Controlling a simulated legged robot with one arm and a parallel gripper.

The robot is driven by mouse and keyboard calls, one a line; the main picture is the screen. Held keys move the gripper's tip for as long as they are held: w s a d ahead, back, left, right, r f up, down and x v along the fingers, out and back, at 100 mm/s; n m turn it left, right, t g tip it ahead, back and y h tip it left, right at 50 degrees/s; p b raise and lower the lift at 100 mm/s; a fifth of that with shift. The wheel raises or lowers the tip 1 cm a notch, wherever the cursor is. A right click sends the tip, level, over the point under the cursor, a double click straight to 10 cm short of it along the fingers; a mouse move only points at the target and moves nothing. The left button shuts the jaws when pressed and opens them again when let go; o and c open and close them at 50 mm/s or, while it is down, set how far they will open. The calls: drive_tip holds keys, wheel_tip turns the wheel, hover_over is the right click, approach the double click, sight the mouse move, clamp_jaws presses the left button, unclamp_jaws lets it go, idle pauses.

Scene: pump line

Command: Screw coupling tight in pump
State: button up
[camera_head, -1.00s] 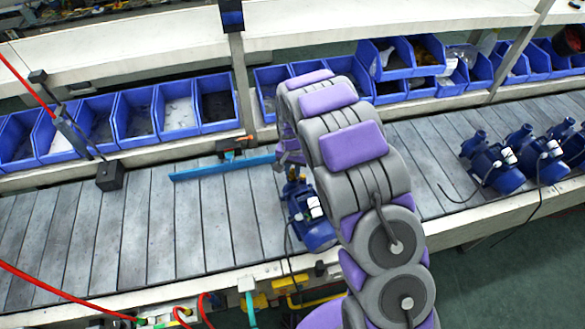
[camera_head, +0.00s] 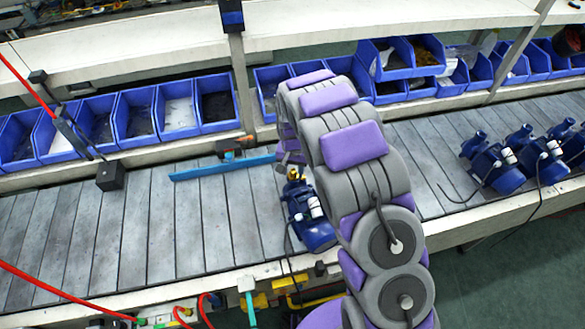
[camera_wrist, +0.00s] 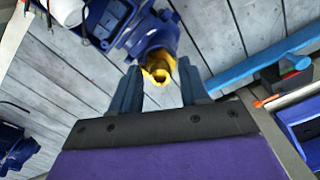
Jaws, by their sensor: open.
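The blue pump (camera_head: 312,220) sits on the slatted conveyor, just left of my arm. A brass-yellow coupling (camera_wrist: 158,66) is at the pump's port, and it also shows in the head view (camera_head: 293,178). The pump body (camera_wrist: 125,22) fills the top of the wrist view. My gripper (camera_wrist: 159,70) is open, with its two dark blue fingers on either side of the coupling in the picture. Gaps show between the fingers and the coupling. I cannot tell how deep the coupling is seated. In the head view, my arm partly hides the gripper.
A long blue bar (camera_head: 222,168) lies on the conveyor beside the pump, near an orange-and-black device (camera_head: 230,147). Several other blue pumps (camera_head: 495,163) with cables stand to the right. Blue bins (camera_head: 135,117) line the back. The left conveyor is mostly clear.

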drive_tip(key=shift+n, duration=0.7)
drive_tip(key=shift+n, duration=0.6)
drive_tip(key=shift+c, duration=0.3)
clamp_jaws()
drive_tip(key=shift+m, duration=1.7)
